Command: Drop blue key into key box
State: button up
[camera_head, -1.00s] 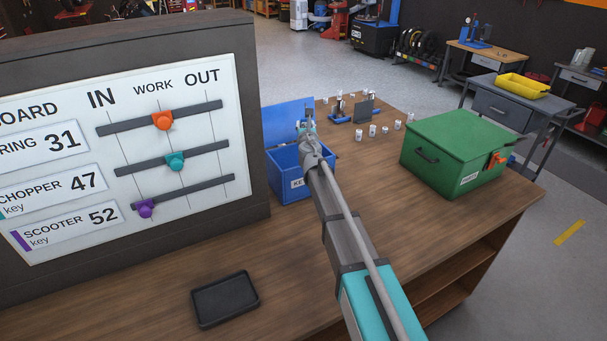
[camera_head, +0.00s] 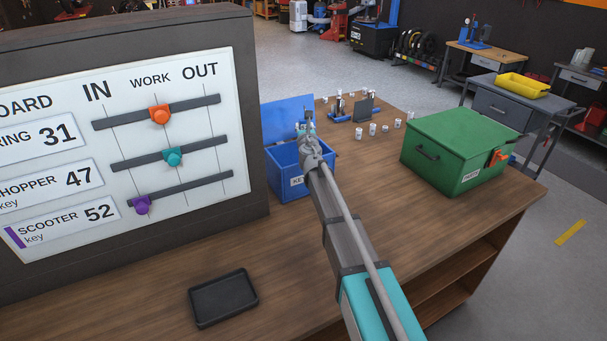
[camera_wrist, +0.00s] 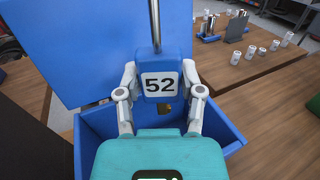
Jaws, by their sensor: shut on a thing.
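The blue key (camera_wrist: 178,52) has a square blue tag marked 52. My gripper (camera_wrist: 160,80) is shut on this tag, with a finger on each side, and holds it upright. The blue key box (camera_head: 289,183) stands on the table with its lid open at the back. Its rim (camera_wrist: 90,133) and raised lid (camera_wrist: 75,45) show in the wrist view. In the head view my gripper (camera_head: 307,132) is over the box. A metal piece shows just under the tag; the rest below is hidden by my gripper.
A green box (camera_head: 460,150) stands on the right of the table. Several small white cylinders (camera_head: 372,129) stand behind the key box. A board with sliders (camera_head: 170,130) is at the left, and a black tray (camera_head: 224,297) lies in front.

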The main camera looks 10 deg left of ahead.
jog(key=shift+f+b, duration=1.65)
jog(key=shift+f, duration=0.3)
jog(key=o, duration=1.1)
jog(key=shift+s, duration=0.1)
jog(key=s, duration=0.4)
jog(key=s+d, duration=0.1)
jog(key=s, duration=0.2)
jog(key=s+d, duration=0.1)
jog(key=s, duration=0.3)
jog(key=shift+s+d, duration=0.15)
jog(key=shift+s, duration=0.15)
